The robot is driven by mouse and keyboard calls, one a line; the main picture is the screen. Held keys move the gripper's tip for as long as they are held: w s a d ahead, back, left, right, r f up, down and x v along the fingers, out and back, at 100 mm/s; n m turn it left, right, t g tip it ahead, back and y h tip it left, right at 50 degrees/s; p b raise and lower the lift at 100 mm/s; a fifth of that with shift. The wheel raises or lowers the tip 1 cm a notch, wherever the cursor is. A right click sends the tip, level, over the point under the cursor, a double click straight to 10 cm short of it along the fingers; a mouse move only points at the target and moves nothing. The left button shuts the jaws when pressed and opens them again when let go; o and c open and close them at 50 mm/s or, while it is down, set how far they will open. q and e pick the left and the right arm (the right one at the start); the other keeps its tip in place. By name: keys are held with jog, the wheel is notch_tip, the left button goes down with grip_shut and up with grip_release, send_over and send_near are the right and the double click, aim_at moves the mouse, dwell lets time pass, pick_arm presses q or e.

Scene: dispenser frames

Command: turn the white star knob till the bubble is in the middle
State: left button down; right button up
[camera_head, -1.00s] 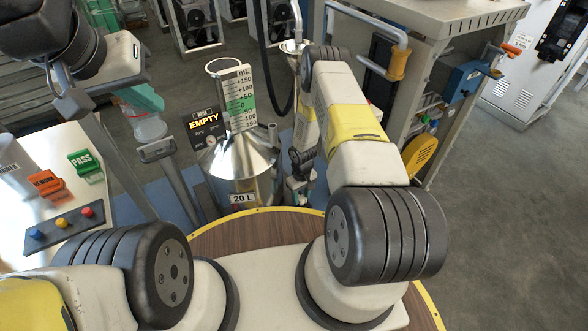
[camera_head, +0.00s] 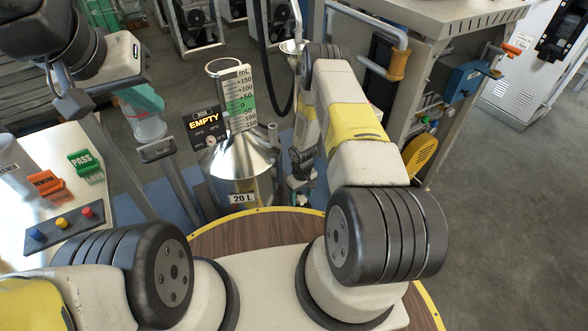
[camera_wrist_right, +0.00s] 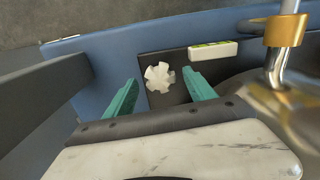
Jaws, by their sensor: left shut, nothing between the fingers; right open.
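The white star knob (camera_wrist_right: 158,77) is in the right wrist view, on a dark plate. A small white level with a yellow-green vial (camera_wrist_right: 213,50) lies beside it, up and to the right; its bubble is too small to make out. My right gripper (camera_wrist_right: 160,92) is open, its teal fingers on either side of the knob and apart from it. In the head view my right arm reaches down beside the steel vessel, and the knob is hidden there.
The steel vessel (camera_head: 240,165), marked 20 L with a mL scale (camera_head: 239,98), stands next to my right arm. A brass-collared pipe (camera_wrist_right: 285,35) is close on the right in the wrist view. A white table (camera_head: 65,145) with coloured buttons is at left.

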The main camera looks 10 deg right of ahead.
aim_at(301, 198)
notch_tip(301, 198, up, 7)
jog(key=shift+r, duration=0.2)
dwell(0.6)
